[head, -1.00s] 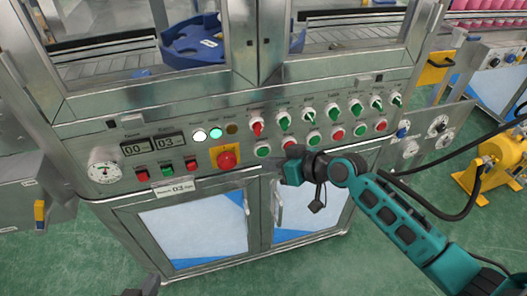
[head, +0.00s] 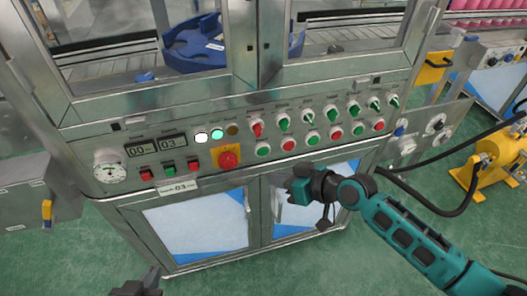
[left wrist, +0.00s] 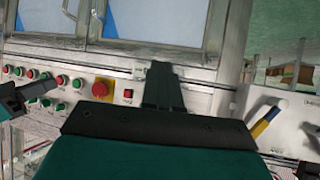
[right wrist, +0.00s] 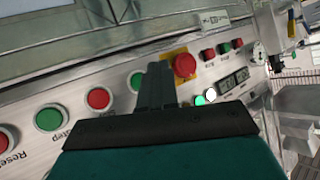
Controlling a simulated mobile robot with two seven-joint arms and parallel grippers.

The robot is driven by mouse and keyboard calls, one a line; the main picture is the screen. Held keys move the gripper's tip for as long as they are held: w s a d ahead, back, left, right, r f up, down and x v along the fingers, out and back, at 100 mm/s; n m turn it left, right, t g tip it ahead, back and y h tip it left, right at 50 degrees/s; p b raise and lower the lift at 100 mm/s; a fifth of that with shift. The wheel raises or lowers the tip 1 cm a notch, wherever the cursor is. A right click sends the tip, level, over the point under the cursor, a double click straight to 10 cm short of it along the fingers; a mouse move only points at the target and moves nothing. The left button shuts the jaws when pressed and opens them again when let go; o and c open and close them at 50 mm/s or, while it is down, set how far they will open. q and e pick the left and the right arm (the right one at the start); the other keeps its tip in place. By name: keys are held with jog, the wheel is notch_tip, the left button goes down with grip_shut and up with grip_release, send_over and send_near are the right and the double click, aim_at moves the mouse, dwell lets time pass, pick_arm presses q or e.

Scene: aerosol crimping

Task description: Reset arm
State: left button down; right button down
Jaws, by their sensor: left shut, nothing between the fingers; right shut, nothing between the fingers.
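My right gripper (head: 297,180) is in front of the lower edge of the steel control panel (head: 330,165), below its rows of buttons. In the right wrist view its fingers (right wrist: 157,85) are together and empty, with the red emergency button (right wrist: 185,66) beyond their tips. My left gripper (head: 138,284) shows only partly at the bottom edge of the head view. In the left wrist view its fingers (left wrist: 162,85) are together and empty, in front of the panel. Neither gripper holds anything.
A blue part (head: 192,45) sits behind the windows. A yellow machine (head: 490,175) and cables stand at right. Green floor is clear in front.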

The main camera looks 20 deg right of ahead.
dwell(0.6)
